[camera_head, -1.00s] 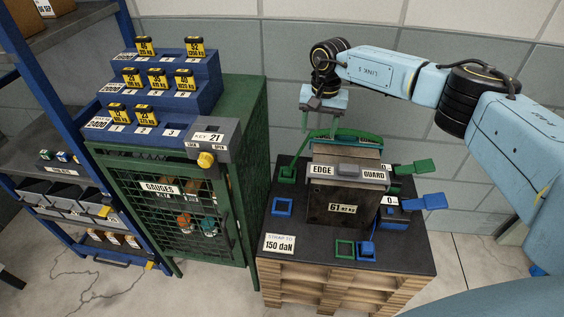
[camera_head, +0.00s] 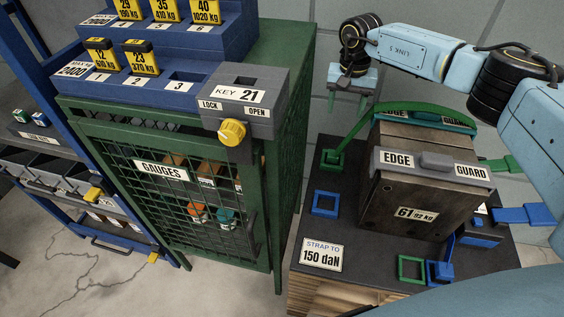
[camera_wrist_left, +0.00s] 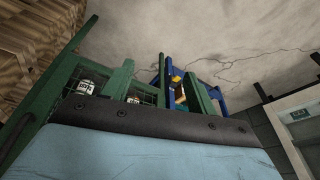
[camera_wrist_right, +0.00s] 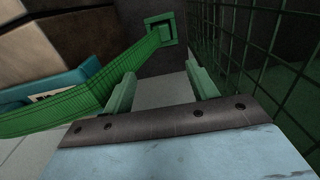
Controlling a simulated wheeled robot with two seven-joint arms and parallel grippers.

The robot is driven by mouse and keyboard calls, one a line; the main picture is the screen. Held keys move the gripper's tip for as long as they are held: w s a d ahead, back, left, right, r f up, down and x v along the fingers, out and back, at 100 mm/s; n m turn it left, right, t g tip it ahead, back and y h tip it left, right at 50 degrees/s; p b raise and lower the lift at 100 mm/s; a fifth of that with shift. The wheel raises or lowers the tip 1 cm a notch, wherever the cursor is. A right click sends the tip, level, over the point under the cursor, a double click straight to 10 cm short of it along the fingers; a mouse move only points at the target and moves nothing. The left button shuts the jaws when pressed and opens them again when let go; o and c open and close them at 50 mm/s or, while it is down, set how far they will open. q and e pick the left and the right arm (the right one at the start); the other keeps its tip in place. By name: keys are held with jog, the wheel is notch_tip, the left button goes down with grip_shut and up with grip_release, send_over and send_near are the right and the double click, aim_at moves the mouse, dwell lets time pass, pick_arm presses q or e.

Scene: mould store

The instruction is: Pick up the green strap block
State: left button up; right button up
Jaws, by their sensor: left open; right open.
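A green strap arches over the dark mould block (camera_head: 418,190). Its left end is a small green strap block (camera_head: 333,158) on the black pallet top, left of the mould. In the right wrist view the strap block (camera_wrist_right: 162,30) appears as a green square beyond the fingers, the strap (camera_wrist_right: 80,110) running left from it. My right gripper (camera_head: 347,103) is open and empty, in the air behind the mould's left side and apart from the block. My left gripper (camera_wrist_left: 162,88) is open and empty in the left wrist view; the head view does not show it.
A green mesh cabinet (camera_head: 285,170) stands left of the pallet, with a grey key box (camera_head: 245,105) on it. Blue (camera_head: 324,203) and green (camera_head: 411,268) square frames lie on the pallet top. Green (camera_head: 498,164) and blue (camera_head: 525,213) tabs stick out right.

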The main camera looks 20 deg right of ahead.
notch_tip(320, 180, down, 3)
jog(key=b, duration=0.4)
send_near(334, 153)
jog(key=shift+w+d+f, duration=0.25)
jog(key=shift+d+f, duration=0.1)
jog(key=shift+d, duration=0.05)
notch_tip(334, 153, down, 3)
jog(key=shift+r, duration=0.15)
jog(key=shift+f+b, duration=0.3)
jog(key=shift+f, duration=0.1)
jog(key=f, duration=0.1)
jog(key=f+b, duration=0.1)
jog(key=f, duration=0.1)
jog(key=f+b, duration=0.1)
jog(key=shift+s+a+f, duration=0.15)
jog(key=shift+a+f, duration=0.15)
jog(key=shift+a, duration=0.05)
jog(key=shift+f, duration=0.15)
pick_arm(q)
jog(key=w+d+r+t+h, duration=0.1)
jog(key=w+d+r+t, duration=0.2)
jog(key=w+r+t, duration=0.2)
jog(key=w+d+r+t+h, duration=0.2)
jog(key=w+r+t, duration=0.3)
jog(key=r, duration=0.5)
jog(key=shift+w+d+m, duration=0.3)
jog(key=shift+w+d, duration=0.2)
jog(key=shift+r, duration=0.1)
pick_arm(e)
jog(key=c, duration=1)
